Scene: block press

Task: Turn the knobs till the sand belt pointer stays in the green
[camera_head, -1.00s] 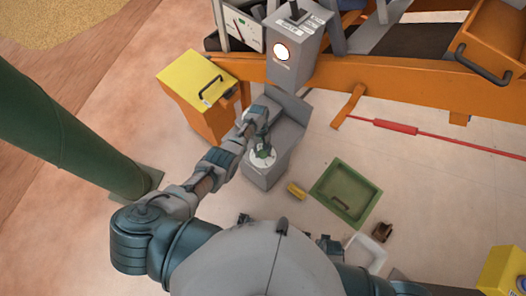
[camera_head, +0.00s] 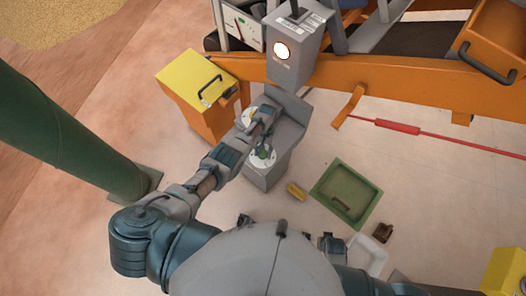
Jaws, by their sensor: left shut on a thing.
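A grey console (camera_head: 259,176) stands below the orange frame and carries white round dials. My left gripper (camera_head: 262,149) points down at the near white dial (camera_head: 262,160) and is shut on its knob, which the fingers mostly hide. A second white dial (camera_head: 247,116) shows partly behind my left wrist. The gauge (camera_head: 243,27) is at the top, with a white face, a thin pointer and a small green mark. The pointer's exact place against the green is too small to tell.
A grey box with a lit round lamp (camera_head: 281,50) stands above the console. A yellow-topped orange box (camera_head: 199,79) is to its left. A green tray (camera_head: 345,194), a yellow block (camera_head: 296,191) and a white tray (camera_head: 369,254) lie on the floor. A green post (camera_head: 70,140) stands left.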

